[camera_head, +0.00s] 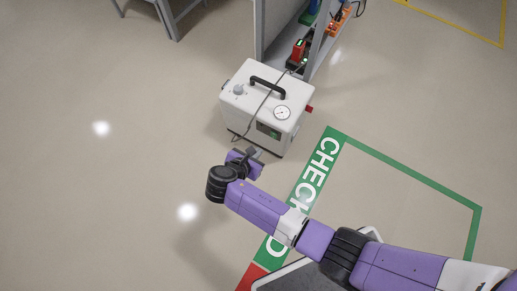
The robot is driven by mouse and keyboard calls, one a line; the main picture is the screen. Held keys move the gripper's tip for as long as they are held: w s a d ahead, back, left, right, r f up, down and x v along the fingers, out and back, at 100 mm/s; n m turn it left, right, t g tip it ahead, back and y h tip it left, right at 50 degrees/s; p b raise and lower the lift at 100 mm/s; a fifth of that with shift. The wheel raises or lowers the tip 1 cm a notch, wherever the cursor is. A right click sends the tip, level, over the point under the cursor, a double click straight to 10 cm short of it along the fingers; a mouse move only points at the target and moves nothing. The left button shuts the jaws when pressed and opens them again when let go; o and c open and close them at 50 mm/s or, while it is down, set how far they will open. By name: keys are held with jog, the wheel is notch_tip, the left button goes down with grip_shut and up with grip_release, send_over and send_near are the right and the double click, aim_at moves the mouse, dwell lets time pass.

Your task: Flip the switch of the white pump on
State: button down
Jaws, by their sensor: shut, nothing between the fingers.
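The white pump (253,93) is a boxy unit standing on the floor at the upper middle of the head view. It has a black carry handle (268,87), a round gauge (282,112) and a grey knob (239,90) on top. A dark panel with a green patch (268,131) is on its front face; I cannot tell from this view whether it is the switch or which way the switch stands. My gripper (254,152) is shut and empty, just in front of the pump's lower front. I cannot tell whether it touches the pump.
A grey shelf rack (259,35) stands behind the pump, with a red and black device (299,49) on it. A dark cable runs over the pump. A green floor marking reading CHECKED (318,165) lies at the right. Open floor lies to the left.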

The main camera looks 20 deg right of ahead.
aim_at(274, 135)
jog(key=shift+a+f+y+b, duration=0.15)
jog(key=shift+f+y+b, duration=0.15)
jog(key=shift+f+b, duration=0.55)
jog(key=d+r+b+x, duration=0.1)
jog(key=b+x, duration=0.6)
jog(key=x, duration=0.6)
jog(key=shift+w+d+r, duration=0.35)
